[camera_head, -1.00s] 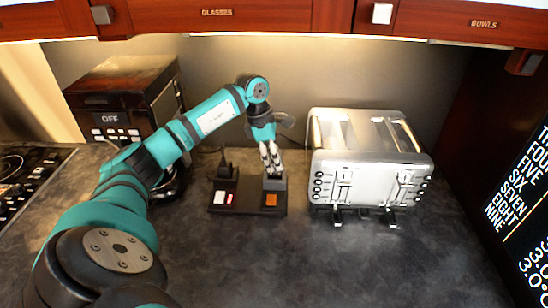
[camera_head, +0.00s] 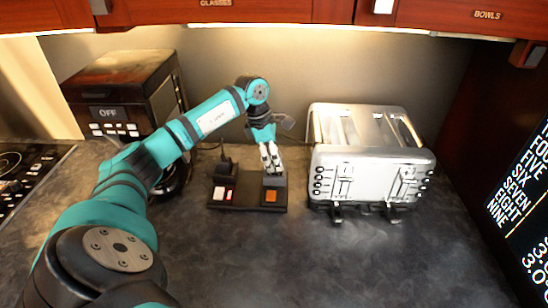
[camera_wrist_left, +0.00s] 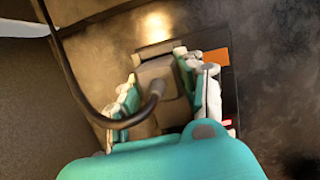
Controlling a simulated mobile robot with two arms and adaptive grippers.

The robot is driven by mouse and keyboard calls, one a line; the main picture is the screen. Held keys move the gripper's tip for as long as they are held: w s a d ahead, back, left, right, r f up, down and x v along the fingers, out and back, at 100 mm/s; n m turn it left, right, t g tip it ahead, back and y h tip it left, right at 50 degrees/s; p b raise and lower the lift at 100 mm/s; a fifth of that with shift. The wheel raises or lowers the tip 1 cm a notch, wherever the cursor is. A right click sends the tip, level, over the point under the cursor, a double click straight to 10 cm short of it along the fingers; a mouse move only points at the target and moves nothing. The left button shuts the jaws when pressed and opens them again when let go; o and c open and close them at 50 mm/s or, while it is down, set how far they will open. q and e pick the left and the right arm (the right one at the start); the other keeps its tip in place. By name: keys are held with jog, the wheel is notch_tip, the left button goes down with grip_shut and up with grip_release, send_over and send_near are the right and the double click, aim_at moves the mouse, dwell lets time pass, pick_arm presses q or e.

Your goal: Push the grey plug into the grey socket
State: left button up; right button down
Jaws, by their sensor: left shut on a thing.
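The grey plug (camera_wrist_left: 158,78) is between the fingers of my left gripper (camera_wrist_left: 168,72) in the left wrist view, with a dark cable running from its back. In the head view my left gripper (camera_head: 270,158) points down at the right end of a black socket strip (camera_head: 247,205). The grey plug (camera_head: 274,182) shows below the fingertips, beside the strip's orange switch (camera_head: 271,196). The grey socket is hidden under the plug and gripper, so I cannot tell how deep the plug sits. My right gripper is not in view.
A black plug (camera_head: 225,166) stands at the strip's left end, behind a white and a red switch. A silver toaster (camera_head: 368,172) stands close on the right. A coffee machine (camera_head: 120,105) is behind my left arm. The front counter (camera_head: 330,260) is clear.

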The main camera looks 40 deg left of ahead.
pick_arm(q)
jog(key=shift+f+b, duration=0.6)
jog(key=shift+f, duration=0.25)
jog(key=o, duration=1.2)
jog(key=shift+o, duration=0.2)
jog(key=v, duration=1.2)
